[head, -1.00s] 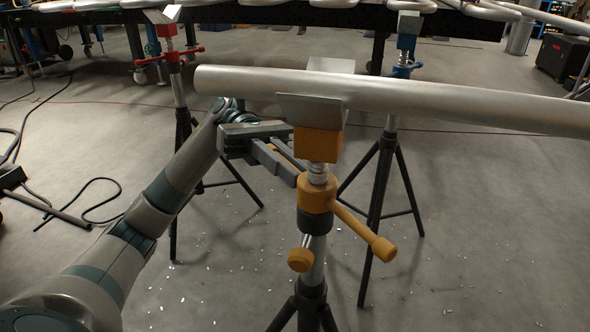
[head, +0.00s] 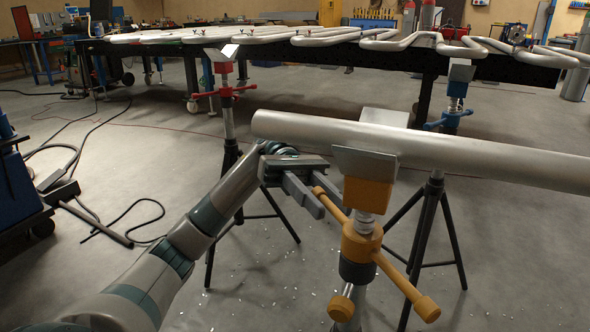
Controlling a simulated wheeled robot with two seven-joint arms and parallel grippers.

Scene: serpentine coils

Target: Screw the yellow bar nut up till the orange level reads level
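The yellow stand holds the silver pipe (head: 470,160) in a V-shaped head on a yellow block (head: 367,194). Below it, on a threaded screw, is the yellow bar nut (head: 360,243). One bar arm reaches down right to a knob (head: 427,308); the other reaches up left to an end beside my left gripper's fingers. My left gripper (head: 333,209) looks open, its two fingers apart at that bar end; whether they touch it I cannot tell. My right gripper is not in view. I cannot make out an orange level.
A red-handled stand (head: 224,92) is behind on the left, a blue-handled stand (head: 453,105) behind on the right. A long dark table (head: 385,58) with serpentine coils (head: 325,38) crosses the back. Cables (head: 75,165) and a blue cart (head: 20,190) are at left.

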